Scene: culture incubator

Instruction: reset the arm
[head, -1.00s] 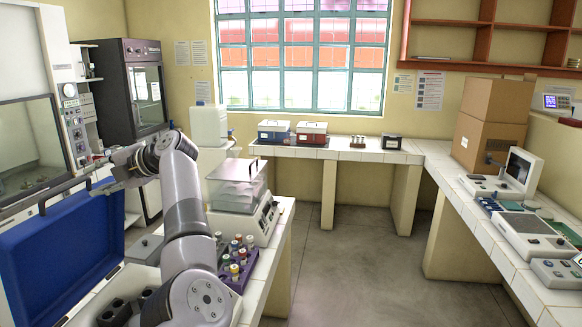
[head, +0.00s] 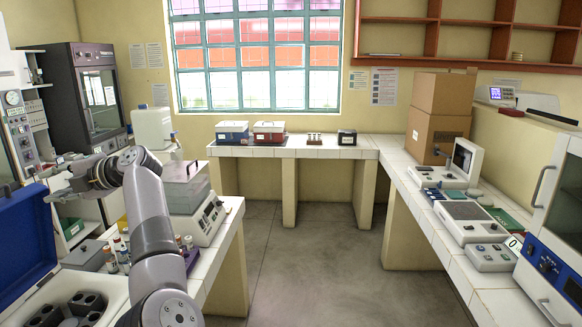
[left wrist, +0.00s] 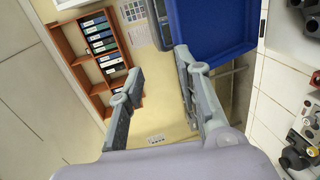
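My left gripper (head: 54,180) is at the left of the head view, at the end of my grey arm. It is above the bench, close to the raised blue lid (head: 22,240). In the left wrist view the two fingers of the left gripper (left wrist: 158,62) stand well apart with nothing between them. The blue lid (left wrist: 210,30) shows there just beyond the right finger. My right gripper is in neither view.
A white machine with black round holders (head: 88,302) lies below the blue lid. Tubes (head: 121,252) and a balance (head: 208,222) stand beside my arm. A dark cabinet (head: 60,95) is behind. A cardboard box (head: 440,95) stands on the right bench. The middle floor (head: 310,250) is clear.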

